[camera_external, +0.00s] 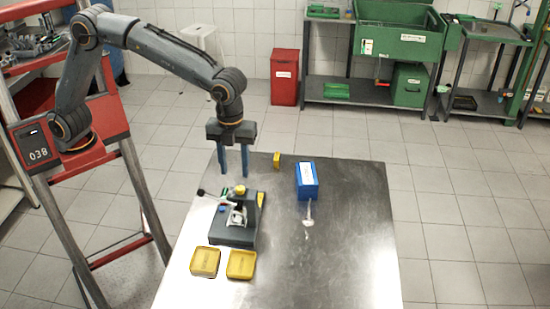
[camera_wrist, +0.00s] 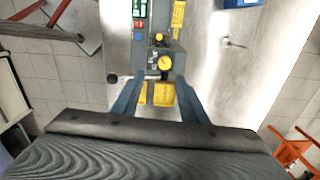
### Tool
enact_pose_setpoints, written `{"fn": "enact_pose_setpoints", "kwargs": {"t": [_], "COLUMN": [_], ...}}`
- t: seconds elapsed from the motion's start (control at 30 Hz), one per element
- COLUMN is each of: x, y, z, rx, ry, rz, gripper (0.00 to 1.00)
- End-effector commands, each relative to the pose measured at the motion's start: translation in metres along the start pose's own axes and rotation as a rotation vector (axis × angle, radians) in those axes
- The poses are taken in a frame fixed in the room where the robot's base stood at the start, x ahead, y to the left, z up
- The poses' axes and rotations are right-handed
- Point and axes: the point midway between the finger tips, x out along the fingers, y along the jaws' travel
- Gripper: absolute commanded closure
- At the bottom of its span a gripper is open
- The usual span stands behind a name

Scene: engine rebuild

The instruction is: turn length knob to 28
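A dark grey machine (camera_external: 232,222) stands on the steel table, with a lever and a clamp-like metal part on top. A round yellow knob (camera_external: 240,190) sits on its far side; it also shows in the wrist view (camera_wrist: 165,62), just beyond my fingertips. A smaller yellow part (camera_wrist: 158,37) lies behind it in that view. I cannot read any scale or number, nor tell which knob is the length knob. My gripper (camera_external: 233,173) points down above the machine's far end. In the wrist view my gripper (camera_wrist: 159,80) has its fingers apart, with nothing held between them.
Two yellow trays (camera_external: 205,262) (camera_external: 241,265) lie in front of the machine. A blue box (camera_external: 307,181), a small yellow block (camera_external: 277,160) and a pale metal part (camera_external: 308,221) are on the steel table (camera_external: 345,250). Its right side is clear.

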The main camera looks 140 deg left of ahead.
Motion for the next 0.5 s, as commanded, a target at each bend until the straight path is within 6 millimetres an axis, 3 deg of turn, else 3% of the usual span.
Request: {"fn": "enact_pose_setpoints", "kwargs": {"t": [0.17,0.5], "x": [-0.002,0.046], "y": [-0.009,-0.008], "z": [0.011,0.011], "rx": [0.033,0.033], "ry": [-0.001,-0.001], "rz": [0.005,0.006], "gripper": [0.60,0.60]}}
